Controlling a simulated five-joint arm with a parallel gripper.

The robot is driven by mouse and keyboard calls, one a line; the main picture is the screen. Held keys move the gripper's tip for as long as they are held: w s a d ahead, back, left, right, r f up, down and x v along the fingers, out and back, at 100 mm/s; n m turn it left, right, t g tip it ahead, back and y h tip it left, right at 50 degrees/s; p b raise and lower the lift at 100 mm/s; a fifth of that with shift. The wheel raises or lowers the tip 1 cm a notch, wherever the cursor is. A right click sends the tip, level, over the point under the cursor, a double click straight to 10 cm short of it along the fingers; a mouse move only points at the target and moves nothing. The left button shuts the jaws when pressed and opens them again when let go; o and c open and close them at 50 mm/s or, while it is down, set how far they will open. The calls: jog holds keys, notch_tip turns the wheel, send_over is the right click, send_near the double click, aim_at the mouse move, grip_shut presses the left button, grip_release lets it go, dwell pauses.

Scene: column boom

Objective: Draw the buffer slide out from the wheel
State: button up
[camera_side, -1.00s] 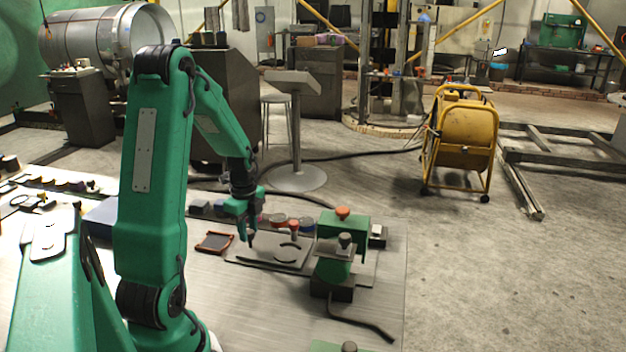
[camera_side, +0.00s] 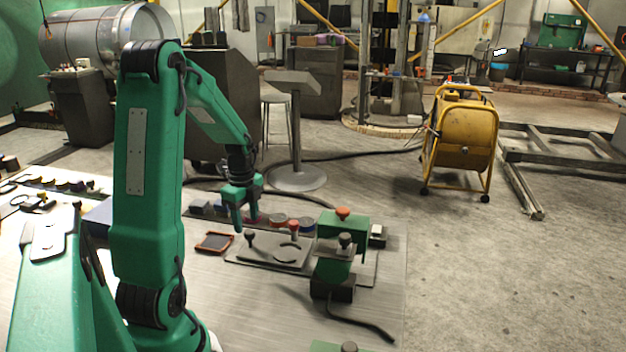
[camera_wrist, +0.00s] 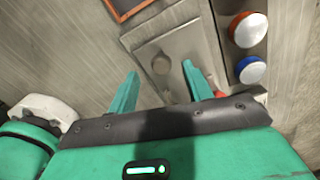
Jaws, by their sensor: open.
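The grey slide plate (camera_side: 268,254) lies flat on the bench, with an upright dark knob (camera_side: 250,239) near its left end. A dark curved piece (camera_side: 289,252) lies on the plate right of the knob; I cannot tell whether it is the wheel. A green machine block (camera_side: 343,228) stands at the right end. My gripper (camera_side: 248,222) is open and empty, just above the knob. In the wrist view the open fingers (camera_wrist: 160,72) point toward the round knob (camera_wrist: 161,64), which shows between the tips, apart from both.
A row of coloured round buttons (camera_side: 279,219) runs behind the plate; red and blue ones (camera_wrist: 248,30) show close to the right finger. An orange-edged dark tray (camera_side: 214,242) lies left of the plate. The bench front is mostly clear.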

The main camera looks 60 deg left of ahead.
jog(key=shift+r, duration=2.2)
jog(key=shift+w+d+r, duration=0.1)
jog(key=shift+d+r, duration=0.1)
jog(key=shift+d, duration=0.05)
jog(key=w+d+r+n+t+y, duration=0.1)
jog(key=d+r+n, duration=0.25)
jog(key=d, duration=0.45)
jog(key=w+d+r+n+t, duration=0.1)
jog(key=d+r+n+t, duration=0.1)
jog(key=d+r, duration=0.4)
jog(key=s+d+r+n+t, duration=0.1)
jog(key=s+d+n, duration=0.1)
jog(key=d, duration=0.5)
jog(key=s+d+r+n+t+h, duration=0.1)
jog(key=s+d+n, duration=0.2)
jog(key=d, duration=0.3)
jog(key=shift+s+d+n+t, duration=0.15)
jog(key=shift+d+n+t, duration=0.2)
jog(key=shift+n, duration=0.4)
jog(key=shift+o, duration=0.2)
